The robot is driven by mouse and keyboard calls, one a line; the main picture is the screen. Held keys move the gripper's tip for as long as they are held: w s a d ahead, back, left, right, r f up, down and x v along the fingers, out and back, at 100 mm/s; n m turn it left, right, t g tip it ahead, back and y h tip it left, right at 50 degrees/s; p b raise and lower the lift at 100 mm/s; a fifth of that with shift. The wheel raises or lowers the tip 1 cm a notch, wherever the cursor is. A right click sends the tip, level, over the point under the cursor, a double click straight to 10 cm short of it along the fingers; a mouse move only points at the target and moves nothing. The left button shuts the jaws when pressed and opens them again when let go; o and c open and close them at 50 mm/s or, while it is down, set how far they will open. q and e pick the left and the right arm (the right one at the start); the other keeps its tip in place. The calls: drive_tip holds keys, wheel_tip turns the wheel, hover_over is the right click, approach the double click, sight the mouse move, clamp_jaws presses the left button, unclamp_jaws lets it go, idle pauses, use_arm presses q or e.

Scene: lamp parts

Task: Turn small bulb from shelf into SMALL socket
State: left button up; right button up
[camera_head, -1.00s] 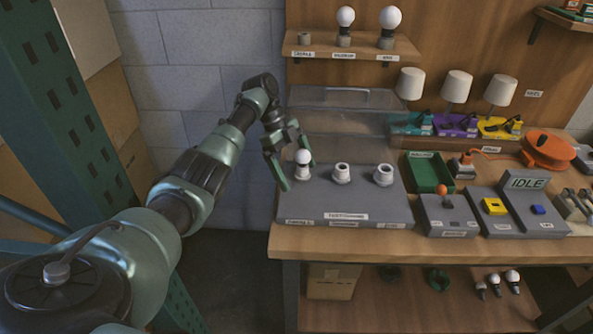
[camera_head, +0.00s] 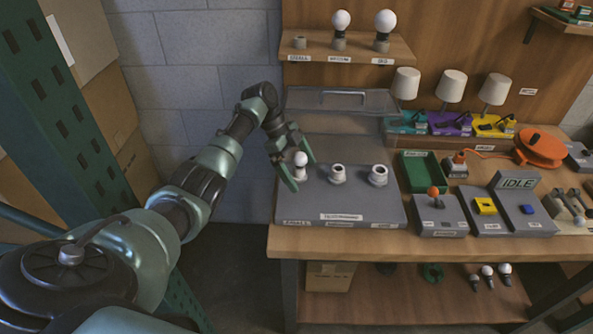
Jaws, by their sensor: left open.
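The small white bulb (camera_head: 300,159) stands upright in the left socket (camera_head: 300,174) on the grey test board (camera_head: 345,208), above the label that seems to read SMALL. Whether a finger touches the bulb cannot be told. The small holder (camera_head: 299,42) at the left of the upper shelf (camera_head: 350,46) is empty. My right gripper is not in view.
The middle socket (camera_head: 337,174) and right socket (camera_head: 378,175) are empty. Two larger bulbs stand on the shelf. A clear lidded cover (camera_head: 340,98) rises behind the board. A green tray (camera_head: 425,172) and the IDLE switch box (camera_head: 515,200) stand to the right.

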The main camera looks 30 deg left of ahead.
use_arm(q)
drive_tip(key=shift+w+d+r+p, duration=0.25)
drive_tip(key=shift+w+d+p, duration=0.4)
drive_tip(key=shift+w, duration=0.05)
drive_tip(key=shift+w+d+f+n+p, duration=0.1)
drive_tip(key=shift+w+f+n+p, duration=0.2)
drive_tip(key=shift+n+p, duration=0.15)
drive_tip(key=shift+s+n+t+p, duration=0.25)
drive_tip(key=shift+s+t+p, duration=0.05)
drive_tip(key=shift+s+p, duration=0.2)
drive_tip(key=shift+p, duration=0.3)
drive_tip(key=shift+n+p, duration=0.35)
drive_tip(key=shift+n, duration=0.15)
drive_tip(key=shift+f+n+t+y+p, duration=0.1)
drive_tip(key=shift+n+t+y+p, duration=0.3)
drive_tip(key=shift+n+t+p, duration=0.85)
drive_tip(key=shift+w+n+t+y+p, duration=0.25)
drive_tip(key=shift+n+y+p, duration=0.15)
drive_tip(key=shift+n+p, duration=0.85)
drive_tip(key=shift+w+n+t+y+p, duration=0.1)
drive_tip(key=shift+w+n+y+p, duration=0.3)
drive_tip(key=shift+p, duration=1.3)
drive_tip(key=shift+a+n+t+y+p, duration=0.15)
drive_tip(key=shift+n+y+p, duration=0.1)
drive_tip(key=shift+n+p, duration=0.4)
drive_tip(key=shift+a+n+t+y+p, duration=0.2)
drive_tip(key=shift+n+p, duration=0.25)
drive_tip(key=shift+n, duration=0.3)
drive_tip(key=shift+d, duration=0.1)
